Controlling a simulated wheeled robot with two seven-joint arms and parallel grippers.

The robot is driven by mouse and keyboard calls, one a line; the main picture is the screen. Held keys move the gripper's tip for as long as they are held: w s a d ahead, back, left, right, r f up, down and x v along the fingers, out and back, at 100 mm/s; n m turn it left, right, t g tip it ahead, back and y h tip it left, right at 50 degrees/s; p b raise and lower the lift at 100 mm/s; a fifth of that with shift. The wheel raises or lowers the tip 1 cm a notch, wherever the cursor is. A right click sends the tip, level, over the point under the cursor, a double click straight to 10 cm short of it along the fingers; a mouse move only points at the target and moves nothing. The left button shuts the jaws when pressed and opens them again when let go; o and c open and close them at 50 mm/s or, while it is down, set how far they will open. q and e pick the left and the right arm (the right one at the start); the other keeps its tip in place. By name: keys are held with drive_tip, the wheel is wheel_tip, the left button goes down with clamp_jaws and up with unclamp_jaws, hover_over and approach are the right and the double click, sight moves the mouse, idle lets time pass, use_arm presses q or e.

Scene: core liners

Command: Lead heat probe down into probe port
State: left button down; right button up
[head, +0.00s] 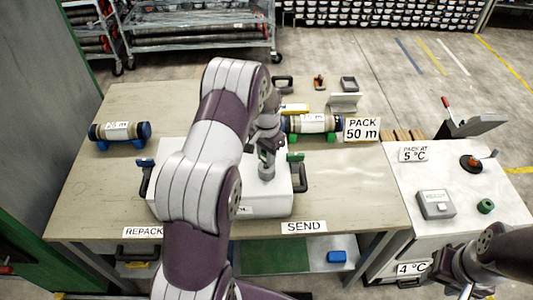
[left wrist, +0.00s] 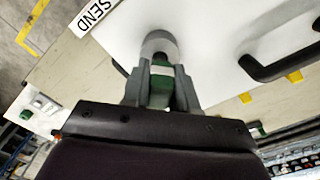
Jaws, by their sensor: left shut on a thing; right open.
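My left gripper (head: 266,150) hangs over the white case (head: 250,208) on the bench, near its right half. In the left wrist view its two fingers (left wrist: 160,92) are shut on a green-and-grey piece, the heat probe (left wrist: 160,68). A grey round end (left wrist: 158,42) shows just past the fingertips, against the white lid; it also shows below the gripper in the head view. I cannot tell whether it touches the lid or sits in an opening; the probe port is not visible. My right gripper (head: 472,285) is at the lower right, mostly cut off.
A core liner (head: 311,123) lies behind the case by a PACK 50 m sign (head: 362,130). Another (head: 120,131) lies at left. The case has a dark side handle (head: 300,176).

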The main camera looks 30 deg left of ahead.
use_arm(q)
drive_tip(key=c, duration=0.8)
unclamp_jaws()
wheel_tip(320, 180, up, 8)
drive_tip(key=b, duration=0.2)
drive_tip(key=shift+b, duration=0.4)
wheel_tip(320, 180, up, 5)
drive_tip(key=p, duration=0.4)
drive_tip(key=shift+f, duration=0.2)
